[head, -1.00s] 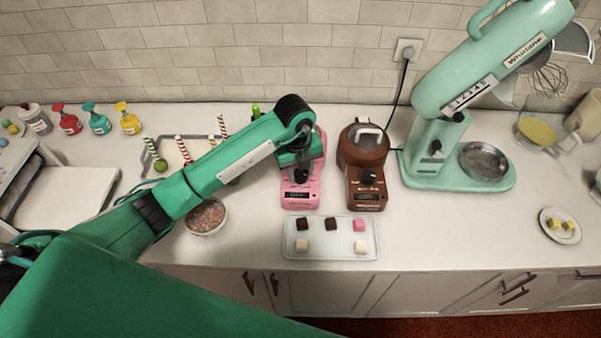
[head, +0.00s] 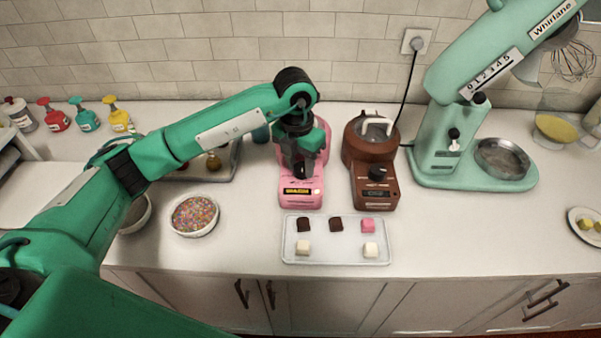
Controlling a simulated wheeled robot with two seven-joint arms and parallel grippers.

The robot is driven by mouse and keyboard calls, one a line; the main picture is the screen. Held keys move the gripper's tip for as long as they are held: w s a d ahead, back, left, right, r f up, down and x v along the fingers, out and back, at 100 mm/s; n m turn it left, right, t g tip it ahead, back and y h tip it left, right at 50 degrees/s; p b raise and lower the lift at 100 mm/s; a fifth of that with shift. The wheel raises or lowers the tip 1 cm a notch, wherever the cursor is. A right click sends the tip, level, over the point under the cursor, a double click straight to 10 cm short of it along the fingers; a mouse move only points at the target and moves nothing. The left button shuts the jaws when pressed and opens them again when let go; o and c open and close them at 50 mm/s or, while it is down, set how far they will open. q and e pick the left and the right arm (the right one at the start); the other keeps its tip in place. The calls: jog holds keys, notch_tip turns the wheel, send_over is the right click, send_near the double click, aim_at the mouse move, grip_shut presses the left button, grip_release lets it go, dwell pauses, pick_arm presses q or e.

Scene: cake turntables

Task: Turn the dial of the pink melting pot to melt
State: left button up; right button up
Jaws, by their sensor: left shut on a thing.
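The pink melting pot (head: 300,201) stands on the counter in the middle of the head view. My left gripper (head: 303,167) points down over its front and is shut on the dial, which is mostly hidden behind the fingers. The small display (head: 298,191) below the dial glows yellow; I cannot read its text. The gripper and wrist cover much of the pot's bowl. My right gripper is not in view.
A brown melting pot (head: 372,150) with a black dial stands close on the right. A clear tray (head: 336,253) with several small cubes lies in front. A bowl of sprinkles (head: 195,216) is at left, a mint stand mixer (head: 443,135) at right.

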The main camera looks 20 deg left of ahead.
pick_arm(q)
jog(key=m+b, duration=0.5)
jog(key=shift+f, duration=0.2)
jog(key=shift+w+r+m+b, duration=0.1)
jog(key=shift+r+m+b, duration=0.1)
jog(key=shift+m+b, duration=0.55)
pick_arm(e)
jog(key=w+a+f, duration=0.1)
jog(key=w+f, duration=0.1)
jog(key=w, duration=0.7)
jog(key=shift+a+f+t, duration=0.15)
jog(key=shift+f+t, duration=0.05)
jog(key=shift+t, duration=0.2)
pick_arm(q)
jog(key=o, duration=1)
